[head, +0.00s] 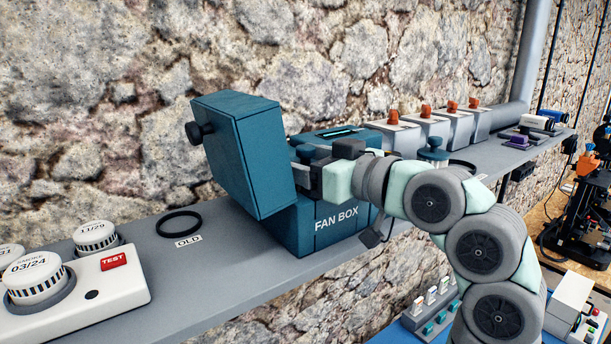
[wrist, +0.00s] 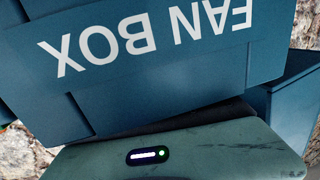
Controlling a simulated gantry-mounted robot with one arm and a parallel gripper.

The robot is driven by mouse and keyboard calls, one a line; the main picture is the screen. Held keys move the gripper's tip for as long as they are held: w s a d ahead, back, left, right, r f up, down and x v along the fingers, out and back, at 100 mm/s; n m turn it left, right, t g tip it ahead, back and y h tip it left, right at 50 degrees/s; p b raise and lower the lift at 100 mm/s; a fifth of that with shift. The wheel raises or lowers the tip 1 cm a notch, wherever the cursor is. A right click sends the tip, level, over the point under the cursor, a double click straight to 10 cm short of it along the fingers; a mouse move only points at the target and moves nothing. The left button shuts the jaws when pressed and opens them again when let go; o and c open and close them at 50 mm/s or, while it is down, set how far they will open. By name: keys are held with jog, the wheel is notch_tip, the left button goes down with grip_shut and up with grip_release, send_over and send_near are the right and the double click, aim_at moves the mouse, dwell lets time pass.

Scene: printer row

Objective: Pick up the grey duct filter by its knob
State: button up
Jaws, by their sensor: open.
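I cannot make out a grey duct filter for certain in either view. The blue-teal fan box (head: 335,222) stands on the shelf, its lettering upside down in the wrist view (wrist: 150,35). Its large door or cover (head: 235,150) leans out to the left, with a dark knob (head: 197,132) on its far side. My gripper (head: 300,164) is open, beside the cover's right side and above the box front. Whether it touches either is unclear. Its fingertips do not show clearly in the wrist view. The gripper and cover hide the inside of the box.
A dark ring (head: 179,223) lies by the OLD label (head: 188,241) on the grey shelf (head: 215,265). A white smoke-test base (head: 105,285) stands at left. A teal knobbed piece (head: 433,150) stands behind my arm. Several grey units with orange tops (head: 425,112) line the wall.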

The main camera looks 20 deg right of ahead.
jog(key=shift+w+a+f, duration=0.1)
jog(key=shift+w+a, duration=0.15)
jog(key=shift+w, duration=0.35)
jog(key=shift+c, duration=0.5)
jog(key=c, duration=1.1)
